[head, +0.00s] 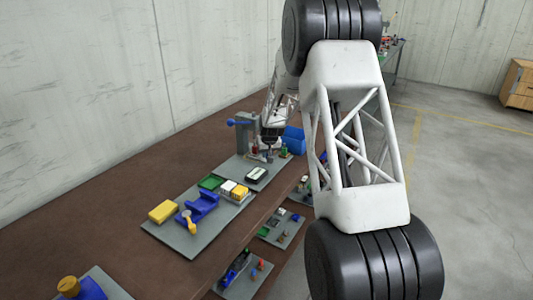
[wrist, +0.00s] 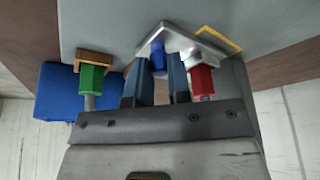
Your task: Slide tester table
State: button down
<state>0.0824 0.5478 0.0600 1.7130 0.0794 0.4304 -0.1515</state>
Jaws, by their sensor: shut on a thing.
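The tester (head: 243,132) is a grey upright frame with a blue lever on the grey mat at the back of the bench. In the wrist view, the tester table looks like a light metal slide plate (wrist: 190,42) with a small blue peg (wrist: 157,52). My gripper (wrist: 157,64) has its two dark fingers on either side of this peg and is shut on it. In the head view, my gripper (head: 268,148) is low beside the tester, and its fingertips are too small to make out. The plate is partly hidden by the fingers.
A green hex piece (wrist: 92,78) and a red hex piece (wrist: 201,80) stand close on either side of the fingers. A blue block (head: 294,139) is right of my gripper. A black-and-white device (head: 256,174), green tray (head: 211,182) and blue cradle (head: 198,207) lie nearer.

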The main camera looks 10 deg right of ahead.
jog(key=shift+s+d, duration=2.65)
jog(key=shift+d, duration=0.05)
jog(key=c, duration=1.1)
grip_release()
jog(key=shift+o, duration=0.2)
jog(key=shift+r, duration=0.15)
jog(key=v, duration=0.7)
jog(key=shift+r, duration=0.25)
jog(key=shift+s, duration=0.2)
